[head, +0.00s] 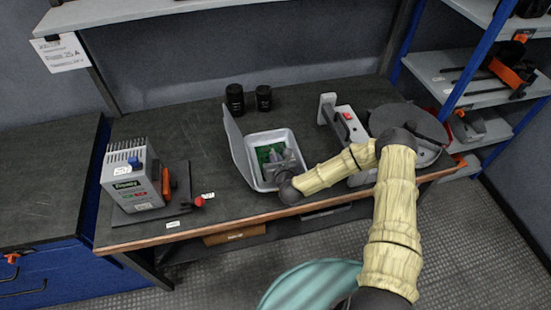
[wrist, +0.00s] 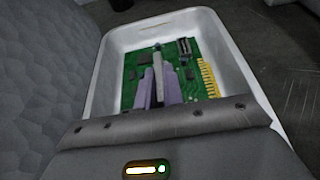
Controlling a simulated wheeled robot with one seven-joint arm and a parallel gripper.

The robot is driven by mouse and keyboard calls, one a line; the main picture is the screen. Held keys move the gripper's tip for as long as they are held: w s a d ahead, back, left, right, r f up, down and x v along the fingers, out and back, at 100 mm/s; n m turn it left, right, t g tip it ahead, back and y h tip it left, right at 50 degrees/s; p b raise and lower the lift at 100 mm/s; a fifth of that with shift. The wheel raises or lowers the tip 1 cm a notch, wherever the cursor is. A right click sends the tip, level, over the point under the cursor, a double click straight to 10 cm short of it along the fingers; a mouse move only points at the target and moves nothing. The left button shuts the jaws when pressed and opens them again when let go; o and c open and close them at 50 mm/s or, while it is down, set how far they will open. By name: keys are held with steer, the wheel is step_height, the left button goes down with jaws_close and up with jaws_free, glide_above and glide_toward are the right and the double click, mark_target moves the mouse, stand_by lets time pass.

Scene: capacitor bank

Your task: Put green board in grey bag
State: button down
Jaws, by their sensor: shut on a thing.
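The green board (head: 263,152) lies inside a light grey, open-topped container (head: 251,141) on the workbench. In the wrist view the green board (wrist: 197,74) shows a gold edge connector and dark chips, inside the pale rim of the container (wrist: 100,72). My gripper (head: 277,157) reaches down into the container. In the wrist view my gripper's fingers (wrist: 160,68) are close together, shut on the board, and hide part of it. A grey textured panel (head: 234,139) stands up at the container's left side. I cannot tell whether container or panel is the grey bag.
Two black cylinders (head: 249,98) stand behind the container. A grey power unit (head: 130,175) is on the bench at left. A grey machine with a round plate (head: 394,121) is at right. The bench between power unit and container is mostly clear.

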steer(key=shift+f+b, duration=0.45)
steer(key=shift+f, duration=0.1)
steer(key=c, duration=1.5)
jaws_free()
steer(key=shift+o, duration=0.2)
steer(key=shift+r, duration=0.1)
step_height(320, 180, up, 10)
steer(key=shift+w+f, duration=0.1)
steer(key=shift+f, duration=0.05)
